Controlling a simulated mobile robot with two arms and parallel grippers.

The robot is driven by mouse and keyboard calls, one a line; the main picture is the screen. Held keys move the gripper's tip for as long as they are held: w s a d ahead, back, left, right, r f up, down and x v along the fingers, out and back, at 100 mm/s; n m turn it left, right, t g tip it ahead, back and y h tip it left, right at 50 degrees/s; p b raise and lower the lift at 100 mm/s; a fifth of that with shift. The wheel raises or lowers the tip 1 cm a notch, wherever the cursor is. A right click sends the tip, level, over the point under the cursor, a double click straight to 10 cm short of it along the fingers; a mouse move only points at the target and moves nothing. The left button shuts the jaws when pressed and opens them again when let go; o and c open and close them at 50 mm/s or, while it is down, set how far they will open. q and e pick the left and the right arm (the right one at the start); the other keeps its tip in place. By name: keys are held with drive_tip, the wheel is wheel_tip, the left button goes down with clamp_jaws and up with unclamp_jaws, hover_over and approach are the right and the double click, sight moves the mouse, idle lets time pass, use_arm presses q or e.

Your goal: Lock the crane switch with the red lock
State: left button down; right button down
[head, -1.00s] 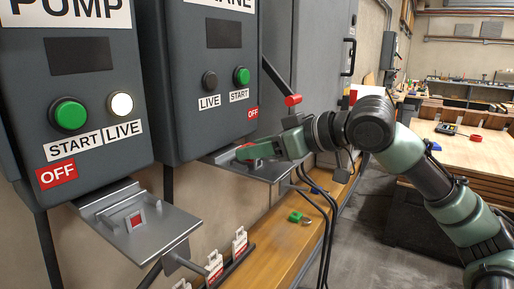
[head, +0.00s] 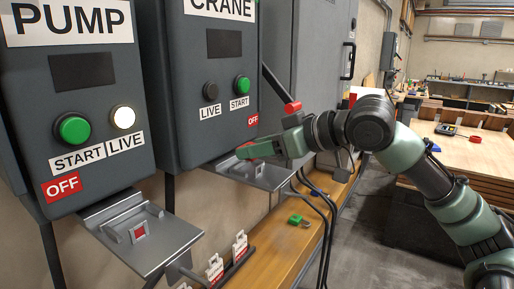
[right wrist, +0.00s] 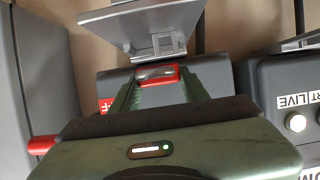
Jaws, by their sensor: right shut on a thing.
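The dark grey crane box (head: 214,90) carries a lever with a red grip (head: 292,107), down beside its red OFF label (head: 252,121). A metal bracket plate (head: 268,178) sits below the box. It also shows in the right wrist view (right wrist: 125,24), with an upright tab. My right gripper (head: 243,151) is shut on the red lock (right wrist: 157,78), above the plate in the head view. In the right wrist view the lock's grey shackle is close to the tab; I cannot tell whether they touch. My left gripper is not in view.
The pump box (head: 78,105) and its bracket plate (head: 150,248) stand at left. A green lock (head: 295,218) lies on the wooden shelf (head: 265,245) below, near white-and-red tags (head: 214,268). A workbench (head: 470,150) stands far right.

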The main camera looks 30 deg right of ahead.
drive_tip(key=shift+f+b, duration=1.2)
drive_tip(key=shift+f, duration=0.1)
drive_tip(key=c, duration=0.6)
unclamp_jaws()
drive_tip(key=shift+c, duration=0.2)
drive_tip(key=shift+f, duration=0.1)
drive_tip(key=shift+f, duration=0.1)
drive_tip(key=shift+s+d+b, duration=0.1)
drive_tip(key=shift+s+b, duration=0.05)
drive_tip(key=shift+b, duration=0.15)
drive_tip(key=b+v, duration=0.4)
drive_tip(key=v, duration=0.3)
drive_tip(key=shift+s+d+r+b, duration=0.15)
drive_tip(key=shift+d+r+b, duration=0.05)
drive_tip(key=shift+r+b, duration=0.1)
